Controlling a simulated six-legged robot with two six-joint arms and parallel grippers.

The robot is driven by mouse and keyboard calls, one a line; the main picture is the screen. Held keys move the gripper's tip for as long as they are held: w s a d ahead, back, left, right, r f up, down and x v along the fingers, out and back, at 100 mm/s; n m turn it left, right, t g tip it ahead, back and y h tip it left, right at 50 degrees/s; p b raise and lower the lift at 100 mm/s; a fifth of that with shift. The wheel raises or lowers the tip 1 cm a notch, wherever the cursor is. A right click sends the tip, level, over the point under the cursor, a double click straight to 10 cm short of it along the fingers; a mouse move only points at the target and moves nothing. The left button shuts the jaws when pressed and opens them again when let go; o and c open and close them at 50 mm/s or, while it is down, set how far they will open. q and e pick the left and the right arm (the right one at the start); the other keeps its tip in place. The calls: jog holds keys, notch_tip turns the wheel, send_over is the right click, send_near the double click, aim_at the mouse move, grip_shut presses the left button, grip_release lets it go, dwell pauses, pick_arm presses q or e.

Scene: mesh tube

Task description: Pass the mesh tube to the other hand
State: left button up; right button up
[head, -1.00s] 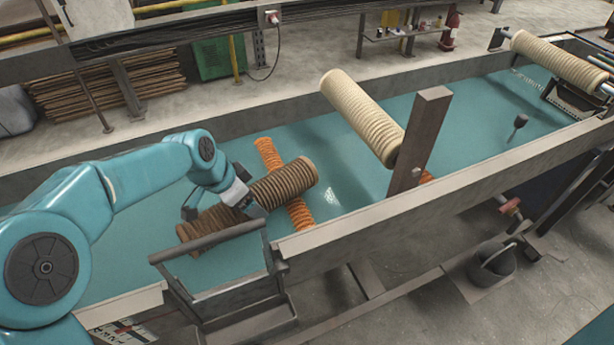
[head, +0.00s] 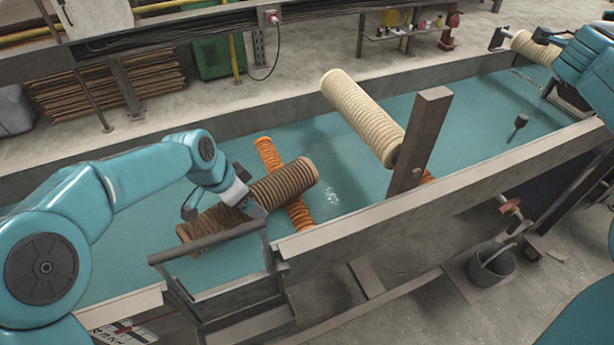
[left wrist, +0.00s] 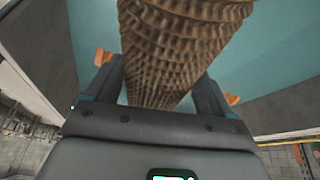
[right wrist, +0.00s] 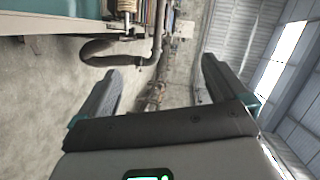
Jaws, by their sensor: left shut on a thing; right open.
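The brown ribbed mesh tube (head: 284,183) lies slanted above the teal trough bed in the head view, its right end higher in the picture. My left gripper (head: 228,200) is shut around the tube's middle. In the left wrist view the mesh tube (left wrist: 175,45) passes between the two fingers (left wrist: 165,95).
An orange ribbed tube (head: 268,153) lies in the trough beneath the brown tube. The trough's front wall (head: 370,215) and a metal bracket (head: 215,240) are near my left gripper.

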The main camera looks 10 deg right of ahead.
pick_arm(q)
jog(key=shift+r, duration=0.1)
pick_arm(e)
jog(key=w+a+n+t+y, duration=0.4)
jog(key=w+a, duration=0.3)
jog(key=a, duration=0.5)
jog(key=w+a+n+t+y, duration=0.45)
jog(key=w+a, duration=0.35)
jog(key=a, duration=0.4)
pick_arm(q)
jog(key=shift+d, duration=0.1)
pick_arm(e)
jog(key=m+g+y, duration=0.8)
jog(key=m+y, duration=0.8)
jog(key=m, duration=1.5)
send_over(273, 191)
jog(key=d, duration=0.6)
notch_tip(273, 191, down, 20)
jog(key=s+f+n+g+h, duration=0.2)
jog(key=s+f+n+g, duration=0.1)
jog(key=s+f+n, duration=0.1)
jog(key=x, duration=1.1)
jog(key=shift+w+f, duration=0.4)
